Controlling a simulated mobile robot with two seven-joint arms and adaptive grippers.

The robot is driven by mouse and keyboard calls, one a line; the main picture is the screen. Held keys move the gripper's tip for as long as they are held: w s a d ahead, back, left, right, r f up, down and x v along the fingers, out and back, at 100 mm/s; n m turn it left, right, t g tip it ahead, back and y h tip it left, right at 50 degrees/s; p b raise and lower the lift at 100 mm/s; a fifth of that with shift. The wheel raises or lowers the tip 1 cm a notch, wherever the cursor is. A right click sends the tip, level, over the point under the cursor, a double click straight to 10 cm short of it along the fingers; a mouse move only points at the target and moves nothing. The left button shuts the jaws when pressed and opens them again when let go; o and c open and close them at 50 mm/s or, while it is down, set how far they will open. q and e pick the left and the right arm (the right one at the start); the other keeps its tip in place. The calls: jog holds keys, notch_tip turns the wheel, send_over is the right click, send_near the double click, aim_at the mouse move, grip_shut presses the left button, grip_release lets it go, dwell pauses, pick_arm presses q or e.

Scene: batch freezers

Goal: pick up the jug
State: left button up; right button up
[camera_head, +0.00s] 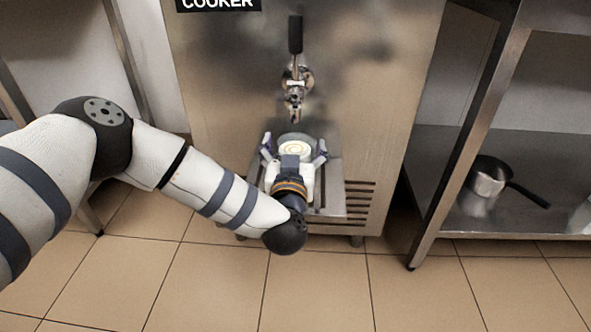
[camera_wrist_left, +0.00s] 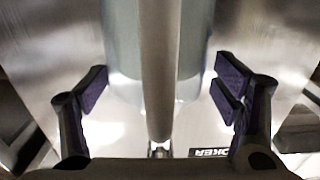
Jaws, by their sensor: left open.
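The jug (camera_head: 297,147) stands on the tray of the cooker, below its tap, with pale cream-coloured contents showing at its open top. My left gripper (camera_head: 293,152) is open in front of it, one finger on each side. In the left wrist view the jug's pale, bluish body (camera_wrist_left: 123,45) shows behind a vertical grey bar that looks like its handle (camera_wrist_left: 160,70). The handle lies between the spread fingers, with gaps on both sides. The jug's lower part is hidden by my gripper in the head view. My right gripper is not in view.
The steel cooker (camera_head: 220,95) rises behind the jug. Its tap (camera_head: 295,80) hangs above the jug. The tray (camera_head: 328,190) has bare metal to the right. A shelf unit (camera_head: 520,215) at right holds a saucepan (camera_head: 488,180). The tiled floor in front is clear.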

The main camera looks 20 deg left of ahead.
pick_arm(q)
grip_shut()
